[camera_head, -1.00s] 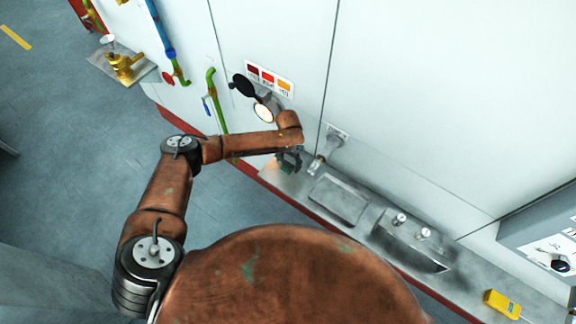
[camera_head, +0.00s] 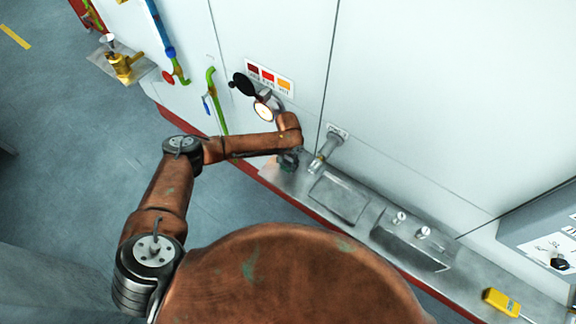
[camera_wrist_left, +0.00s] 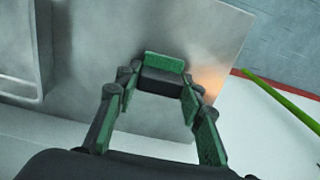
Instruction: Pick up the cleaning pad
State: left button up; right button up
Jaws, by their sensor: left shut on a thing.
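The cleaning pad (camera_wrist_left: 164,64) shows in the left wrist view as a small dark block with a green face. It sits between the fingertips of my left gripper (camera_wrist_left: 160,90), over the grey metal counter. The gripper is shut on it. In the head view my left gripper (camera_head: 288,160) is small and dark at the counter's left end, below the wrist. The pad cannot be made out clearly there. Whether the pad still touches the counter cannot be told. My right gripper is not in view.
The metal counter (camera_head: 300,184) runs along the white wall, with a recessed basin (camera_head: 340,197) right of the gripper. A wall spout (camera_head: 326,152) stands close to its right. A green pipe (camera_head: 216,105) and a round gauge (camera_head: 263,112) are to the left. A yellow device (camera_head: 501,302) lies far right.

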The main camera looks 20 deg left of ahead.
aim_at(288, 162)
pick_arm(q)
jog(key=shift+r, duration=0.1)
jog(key=shift+c, duration=0.2)
jog(key=shift+r, duration=0.2)
notch_tip(288, 162, up, 2)
jog(key=shift+r+b, duration=0.2)
jog(key=shift+b, duration=0.1)
jog(key=s+a+r, duration=0.7)
jog(key=s+r, duration=0.3)
jog(key=s, duration=0.2)
jog(key=shift+a, duration=0.1)
